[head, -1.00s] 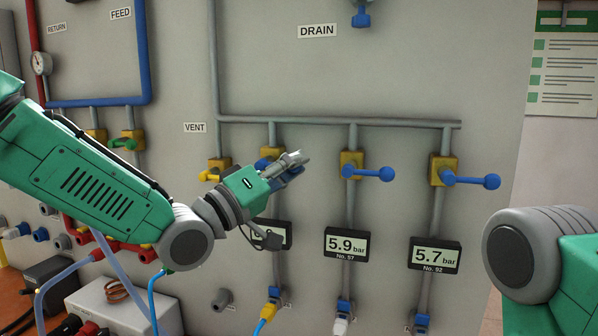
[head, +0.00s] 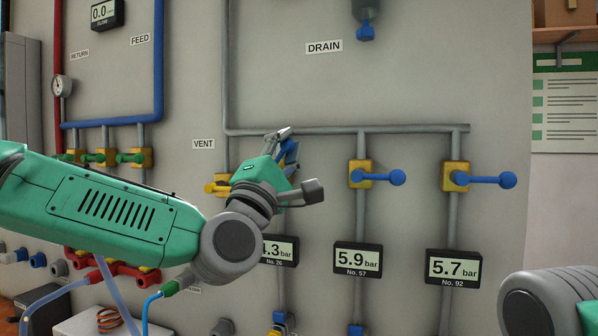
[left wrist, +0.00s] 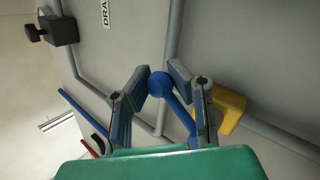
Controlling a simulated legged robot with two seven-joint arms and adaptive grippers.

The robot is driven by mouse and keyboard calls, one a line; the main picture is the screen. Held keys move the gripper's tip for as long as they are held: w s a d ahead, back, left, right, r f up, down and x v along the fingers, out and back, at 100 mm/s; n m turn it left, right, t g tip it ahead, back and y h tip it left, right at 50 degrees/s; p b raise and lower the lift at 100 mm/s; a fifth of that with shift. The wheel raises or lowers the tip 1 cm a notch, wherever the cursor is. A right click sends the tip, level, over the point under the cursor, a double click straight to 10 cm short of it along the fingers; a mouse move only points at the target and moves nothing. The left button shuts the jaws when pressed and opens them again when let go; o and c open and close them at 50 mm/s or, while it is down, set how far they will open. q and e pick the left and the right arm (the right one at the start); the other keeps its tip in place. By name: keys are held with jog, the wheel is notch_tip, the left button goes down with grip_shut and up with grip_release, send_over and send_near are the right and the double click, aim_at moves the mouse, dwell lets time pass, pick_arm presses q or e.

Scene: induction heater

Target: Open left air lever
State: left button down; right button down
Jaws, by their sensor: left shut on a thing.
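The left air lever is mostly hidden behind my left gripper (head: 285,138) in the head view, on the leftmost of the three pipes with gauges. In the left wrist view its blue arm and round knob (left wrist: 160,84) lie between the two fingers, beside its yellow valve body (left wrist: 228,108). My left gripper is shut on this lever, fingers pointing up and slightly right in the head view. The middle blue lever (head: 385,178) and the right blue lever (head: 490,180) point right, roughly level. My right gripper is out of view.
A small yellow vent handle (head: 214,187) sits just left of my gripper. Gauges hang below the levers: a partly covered one (head: 281,251), one at 5.9 bar (head: 357,259) and one at 5.7 bar (head: 453,268). A grey pipe (head: 400,129) runs above.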

pick_arm(q)
jog(key=n+y+b, duration=0.1)
jog(key=n+y, duration=0.1)
jog(key=a+n+t+y+b, duration=0.1)
jog(key=n+y, duration=0.1)
jog(key=n+y+b, duration=0.1)
jog(key=n+y, duration=0.1)
jog(key=n, duration=0.1)
jog(key=shift+w+a+f, duration=0.25)
jog(key=shift+w+f, duration=0.1)
jog(key=shift+w+a+r+n+y+b, duration=0.1)
jog(key=shift+a+n+y+b, duration=0.25)
jog(key=shift+n+y, duration=0.55)
jog(key=shift+w+a+r+n+y+b, duration=0.1)
jog(key=shift+n+y+b, duration=0.45)
jog(key=shift+n, duration=0.55)
jog(key=shift+w+a+n+y+b, duration=0.1)
jog(key=shift+a+n+y+b, duration=0.2)
jog(key=shift+n+y, duration=0.6)
jog(key=shift+n, duration=0.3)
jog(key=c, duration=1.4)
grip_release()
jog(key=shift+o, duration=0.3)
jog(key=shift+s+a+r, duration=0.1)
jog(key=shift+a+r, duration=0.2)
jog(key=shift+a, duration=0.05)
jog(key=shift+s+f, duration=0.1)
jog(key=shift+s, duration=0.15)
jog(key=v, duration=1.1)
jog(key=shift+f, duration=0.3)
